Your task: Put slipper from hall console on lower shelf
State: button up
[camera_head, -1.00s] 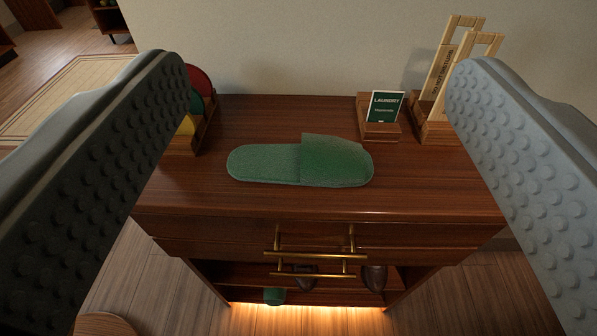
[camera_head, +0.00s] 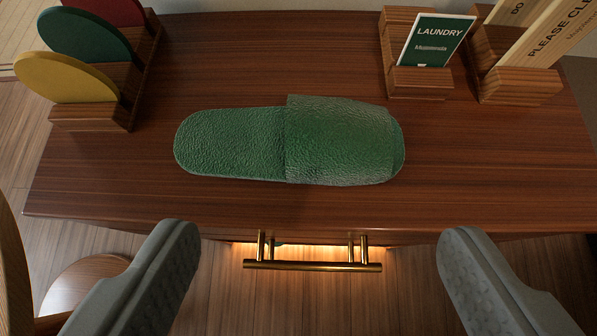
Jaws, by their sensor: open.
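A green slipper (camera_head: 232,142) lies flat on top of the wooden hall console (camera_head: 250,209), its toe strap to the right and its heel to the left. My gripper (camera_head: 318,245) is open and empty, with one grey finger at the lower left and one at the lower right. The fingertips are in front of the slipper, near the console's front edge, and are not touching it. The lower shelf is hidden under the top; only a warm glow shows below the front edge.
A rack with red, green and yellow discs (camera_head: 68,78) stands at the left of the slipper. A laundry card (camera_head: 434,42) in a holder and a wooden sign stand (camera_head: 519,84) are at the back right. A brass handle (camera_head: 312,266) sticks out in front.

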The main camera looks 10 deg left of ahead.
aim_at(317, 124)
jog(key=shift+g, duration=0.3)
jog(key=x, duration=1.3)
jog(key=shift+w+f, duration=0.1)
jog(key=shift+f, duration=0.25)
jog(key=shift+x, duration=2.65)
jog(key=shift+w+d+r, duration=0.1)
jog(key=c, duration=1.1)
